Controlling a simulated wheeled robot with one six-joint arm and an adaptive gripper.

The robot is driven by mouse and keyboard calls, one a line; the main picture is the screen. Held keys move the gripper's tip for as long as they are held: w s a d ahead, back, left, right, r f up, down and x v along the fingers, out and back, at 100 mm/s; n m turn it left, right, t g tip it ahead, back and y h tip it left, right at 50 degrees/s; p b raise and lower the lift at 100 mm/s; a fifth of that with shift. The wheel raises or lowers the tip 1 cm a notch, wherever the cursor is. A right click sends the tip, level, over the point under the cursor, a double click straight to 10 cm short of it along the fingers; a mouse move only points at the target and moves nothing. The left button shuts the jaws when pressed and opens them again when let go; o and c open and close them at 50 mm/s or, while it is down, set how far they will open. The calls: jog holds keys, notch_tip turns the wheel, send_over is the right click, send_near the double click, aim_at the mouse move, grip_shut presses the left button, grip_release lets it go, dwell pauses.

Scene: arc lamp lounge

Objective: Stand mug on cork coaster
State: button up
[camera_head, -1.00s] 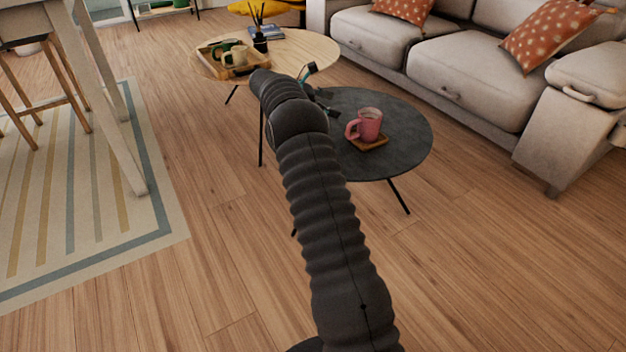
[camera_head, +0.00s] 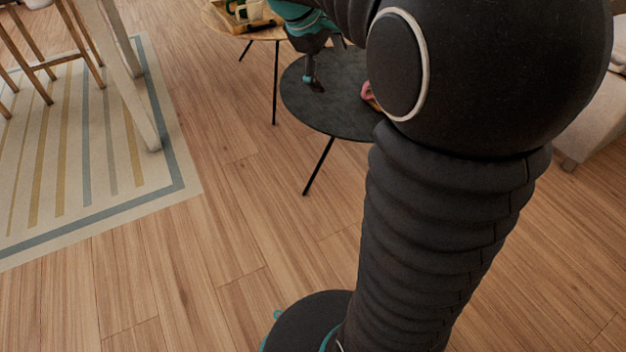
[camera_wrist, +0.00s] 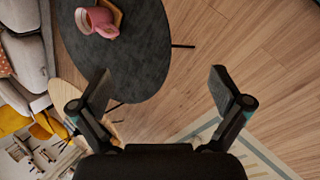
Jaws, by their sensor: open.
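A pink mug (camera_wrist: 98,22) is at the cork coaster (camera_wrist: 117,14) on the dark round table (camera_wrist: 140,60), seen at the upper left of the wrist view. In the head view my arm hides most of the mug, leaving a bit of its pink handle (camera_head: 368,92) showing. In the second-ago head view the mug looks upright on the coaster. My gripper (camera_wrist: 160,74) is open, with nothing between its fingers. In the head view my gripper (camera_head: 316,78) is over the left part of the dark table, left of the mug and apart from it.
A light wooden table (camera_head: 268,34) stands behind, with a tray (camera_head: 232,18) holding a cream mug (camera_head: 249,10). A grey sofa (camera_wrist: 22,62) lies beyond the dark table. A striped rug (camera_head: 95,150) and bar furniture are at left. Wooden floor in front is open.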

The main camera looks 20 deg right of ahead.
jog(key=s+a+f+m+t+y, duration=0.2)
jog(key=s+a, duration=0.4)
jog(key=s, duration=0.5)
jog(key=s+a+f+m+t+y, duration=0.2)
jog(key=s+a, duration=0.5)
jog(key=s, duration=0.4)
notch_tip(320, 180, down, 2)
jog(key=m+y, duration=0.1)
jog(key=m, duration=0.2)
jog(key=shift+a+y, duration=0.15)
jog(key=shift+y, duration=0.15)
